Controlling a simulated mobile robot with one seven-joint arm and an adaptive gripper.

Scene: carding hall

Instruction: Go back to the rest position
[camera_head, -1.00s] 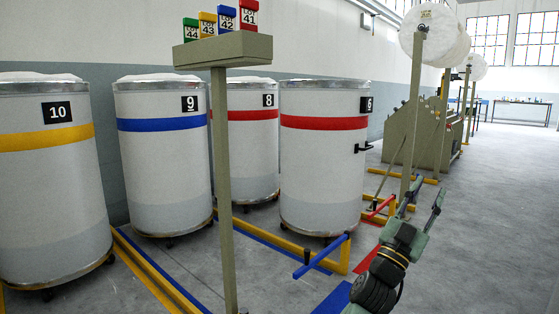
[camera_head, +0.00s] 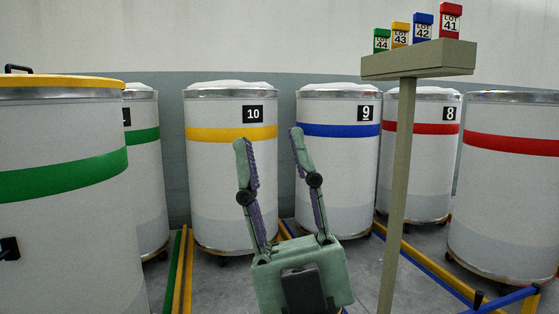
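My gripper (camera_head: 268,140) is in the lower middle of the head view. Its two green fingers with purple inner pads point up and stand wide apart, with nothing between them. Behind the fingers are the white can with a yellow band, number 10 (camera_head: 228,170), and the white can with a blue band, number 9 (camera_head: 338,165). My gripper appears in front of them; its exact distance to them cannot be told. No rest position is marked in view.
A can with a green band and yellow rim (camera_head: 60,225) stands close at left. A post with a shelf (camera_head: 420,60) of coloured lot tags stands right of my gripper. Red-banded cans, number 8 (camera_head: 420,160) and another (camera_head: 505,190), stand at right. Coloured rails (camera_head: 180,270) line the floor.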

